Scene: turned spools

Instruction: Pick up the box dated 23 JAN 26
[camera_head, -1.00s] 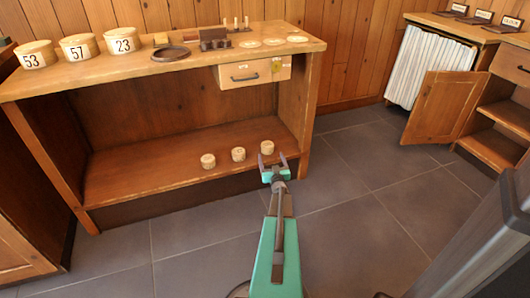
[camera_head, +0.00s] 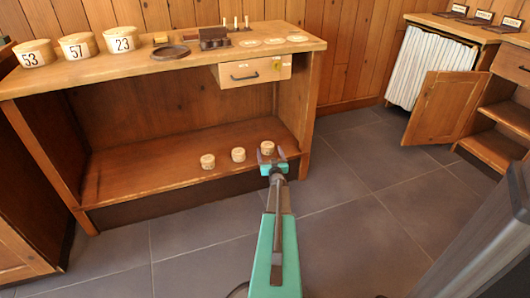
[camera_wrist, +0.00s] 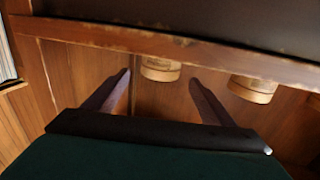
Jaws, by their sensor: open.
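Three small round pale wooden boxes stand in a row on the lower shelf: a left one (camera_head: 207,161), a middle one (camera_head: 238,154) and a right one (camera_head: 267,147). Their dates are too small to read. My gripper (camera_head: 270,158) is open and empty, just in front of the right box. In the wrist view, which looks upside down, one box (camera_wrist: 160,69) shows beyond and between my open fingers (camera_wrist: 158,85). A second box (camera_wrist: 252,88) shows farther right. I cannot tell whether the fingertips overlap the nearer box's sides.
The shelf's front edge (camera_head: 180,193) and the bench's right leg (camera_head: 306,130) are close to my gripper. Above are the drawer (camera_head: 255,74) and the bench top, with larger round boxes marked 53 (camera_head: 35,53), 57 (camera_head: 78,46) and 23 (camera_head: 121,39).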

